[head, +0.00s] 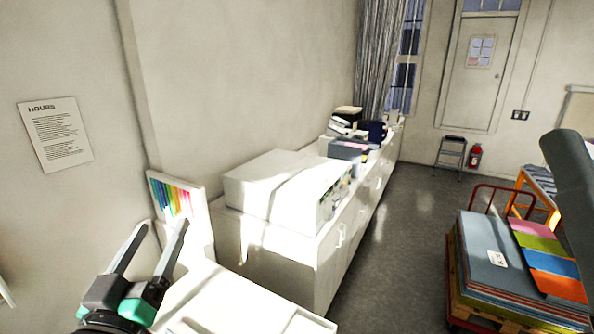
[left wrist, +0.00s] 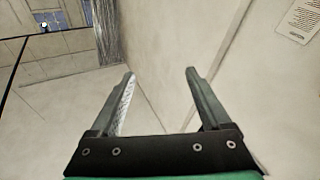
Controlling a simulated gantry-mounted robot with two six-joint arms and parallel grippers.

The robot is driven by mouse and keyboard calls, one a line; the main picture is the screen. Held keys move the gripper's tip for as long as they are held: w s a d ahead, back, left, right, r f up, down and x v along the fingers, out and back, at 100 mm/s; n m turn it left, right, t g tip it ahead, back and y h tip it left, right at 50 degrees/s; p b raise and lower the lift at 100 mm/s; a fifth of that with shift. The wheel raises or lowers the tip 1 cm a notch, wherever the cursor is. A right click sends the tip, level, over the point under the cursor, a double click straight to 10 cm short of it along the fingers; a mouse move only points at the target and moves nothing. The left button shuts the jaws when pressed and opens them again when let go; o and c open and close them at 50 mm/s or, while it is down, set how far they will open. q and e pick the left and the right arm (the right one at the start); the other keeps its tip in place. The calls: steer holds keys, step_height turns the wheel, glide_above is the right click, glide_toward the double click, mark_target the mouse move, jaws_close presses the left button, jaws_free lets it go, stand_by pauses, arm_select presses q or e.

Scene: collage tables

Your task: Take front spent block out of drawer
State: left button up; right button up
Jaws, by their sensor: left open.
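My left gripper (head: 160,226) is raised at the lower left of the head view, its fingers wide apart with nothing between them. In the left wrist view the open gripper (left wrist: 159,73) has only bare wall beyond it. No drawer standing open and no spent block can be made out in either view. My right gripper is not in view.
A white surface (head: 235,305) lies just right of my left gripper. A long white cabinet (head: 327,262) runs along the wall with a large white box (head: 270,190) on it. A cart of coloured boards (head: 490,258) stands at right. Grey floor (head: 405,235) between them is clear.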

arm_select(q)
steer(key=s+d+r+m+t+h, duration=0.1)
steer(key=s+r+t, duration=0.3)
steer(key=s+r, duration=0.4)
step_height(320, 180, up, 4)
steer(key=shift+s+d+m, duration=0.35)
steer(key=shift+d+m, duration=0.15)
steer(key=shift+d, duration=0.25)
steer(key=s+r+t, duration=0.1)
steer(key=s+r, duration=0.1)
steer(key=s+r+m+t+h, duration=0.1)
steer(key=s+r, duration=0.1)
steer(key=s, duration=0.1)
steer(key=s+d+r, duration=0.1)
steer(key=s+r, duration=0.1)
steer(key=s, duration=0.1)
steer(key=shift+t, duration=0.4)
steer(key=shift+w, duration=0.1)
